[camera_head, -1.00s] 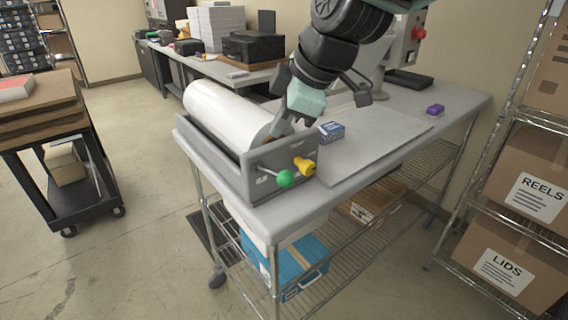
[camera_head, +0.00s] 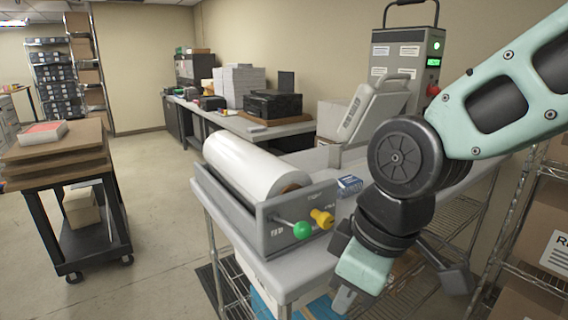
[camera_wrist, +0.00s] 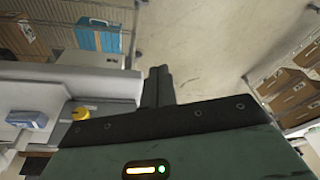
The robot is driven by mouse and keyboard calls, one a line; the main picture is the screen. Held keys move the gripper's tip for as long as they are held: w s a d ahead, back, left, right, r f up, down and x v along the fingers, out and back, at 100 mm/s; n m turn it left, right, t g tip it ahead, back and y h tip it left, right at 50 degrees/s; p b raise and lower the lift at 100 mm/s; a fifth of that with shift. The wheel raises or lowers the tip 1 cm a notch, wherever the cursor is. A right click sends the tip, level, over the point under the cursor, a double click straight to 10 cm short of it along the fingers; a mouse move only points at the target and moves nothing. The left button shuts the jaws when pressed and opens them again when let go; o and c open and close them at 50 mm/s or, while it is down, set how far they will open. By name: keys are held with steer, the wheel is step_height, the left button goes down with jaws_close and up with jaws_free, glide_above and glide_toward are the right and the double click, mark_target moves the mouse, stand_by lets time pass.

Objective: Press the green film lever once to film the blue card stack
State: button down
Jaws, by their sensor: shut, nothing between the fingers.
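The film lever with a green ball knob (camera_head: 302,230) sticks out from the front end panel of the grey film holder (camera_head: 262,240). A yellow knob (camera_head: 322,218) sits just right of it and also shows in the wrist view (camera_wrist: 80,113). The blue card stack (camera_head: 349,185) lies on the table behind the holder, partly beside my arm. My gripper (camera_head: 343,300) is shut and empty, pointing down in front of the table, right of and below the green knob, apart from it. Its fingers (camera_wrist: 159,86) are together in the wrist view. The green knob cannot be made out there.
A white film roll (camera_head: 250,165) lies in the holder. A grey machine (camera_head: 375,105) stands at the table's back. A cart with brown boards (camera_head: 55,150) stands at left, and a wire rack with boxes (camera_head: 545,230) at right. Open floor lies between cart and table (camera_head: 165,215).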

steer(key=s+d+f+m+g+h+b, duration=0.1)
steer(key=s+d+f+m+h, duration=0.1)
steer(key=s+d+f, duration=0.3)
steer(key=s+m, duration=0.1)
steer(key=s, duration=0.2)
steer(key=shift+s+d+f+m, duration=0.25)
steer(key=shift+d+f+m, duration=0.15)
